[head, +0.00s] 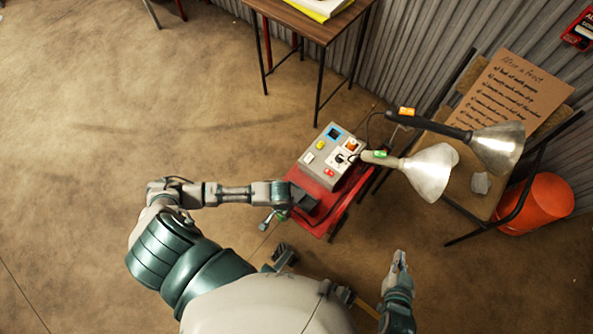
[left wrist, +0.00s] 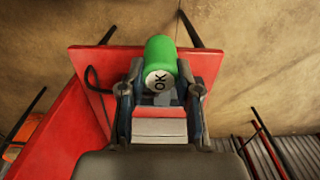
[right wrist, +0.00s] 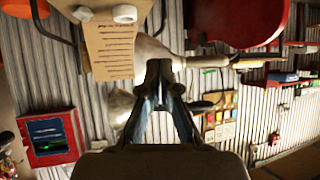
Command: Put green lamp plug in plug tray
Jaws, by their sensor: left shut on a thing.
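In the head view, my left gripper (head: 303,203) is at the near end of the red stand (head: 327,222); the plug is not clear there. I cannot make out a separate plug tray. The green-tagged lamp (head: 428,172) is right of the stand. My right gripper (head: 399,262) looks shut and empty; it also shows in the right wrist view (right wrist: 161,68).
A grey socket box (head: 330,152) with coloured parts stands on the red stand. An orange-tagged lamp (head: 495,145) and a handwritten card (head: 515,90) are at the right. An orange bucket (head: 540,205) stands beside them. The floor at left is clear.

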